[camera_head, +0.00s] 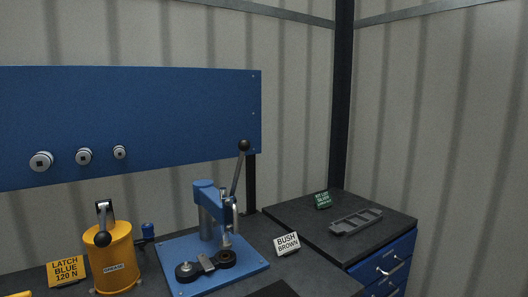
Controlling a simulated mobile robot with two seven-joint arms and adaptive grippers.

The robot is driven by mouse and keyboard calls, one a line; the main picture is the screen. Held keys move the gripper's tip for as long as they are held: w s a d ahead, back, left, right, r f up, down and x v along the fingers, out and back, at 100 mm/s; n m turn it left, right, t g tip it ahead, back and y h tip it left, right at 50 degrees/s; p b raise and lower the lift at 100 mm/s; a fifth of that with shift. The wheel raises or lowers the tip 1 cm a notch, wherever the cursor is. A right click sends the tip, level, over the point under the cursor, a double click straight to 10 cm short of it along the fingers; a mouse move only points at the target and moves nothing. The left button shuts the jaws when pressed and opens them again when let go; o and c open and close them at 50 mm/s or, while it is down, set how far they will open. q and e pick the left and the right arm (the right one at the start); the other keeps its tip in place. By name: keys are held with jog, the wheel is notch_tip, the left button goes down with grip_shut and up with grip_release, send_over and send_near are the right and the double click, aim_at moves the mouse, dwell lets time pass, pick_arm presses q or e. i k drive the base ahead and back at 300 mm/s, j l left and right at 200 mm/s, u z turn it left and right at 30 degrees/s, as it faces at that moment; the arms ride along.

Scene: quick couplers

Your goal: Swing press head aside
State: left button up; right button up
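The press (207,207) stands on a blue base plate (251,261) on the dark bench. Its blue head (208,190) sits on top of an upright column. A lever with a black ball knob (244,146) rises from the head, tilted slightly right. The ram points down above the base, close to a dark round part (226,257). Neither of my grippers shows in the head view.
A yellow canister (112,262) with a black-tipped lever stands left of the press, beside a "LATCH BLUE 120 N" card (67,270). A "BUSH BROWN" card (287,243) stands to the right. A grey tray (356,221) lies on the drawer cabinet. A blue panel (150,120) stands behind.

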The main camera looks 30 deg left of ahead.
aim_at(206, 194)
jog(key=u, duration=1)
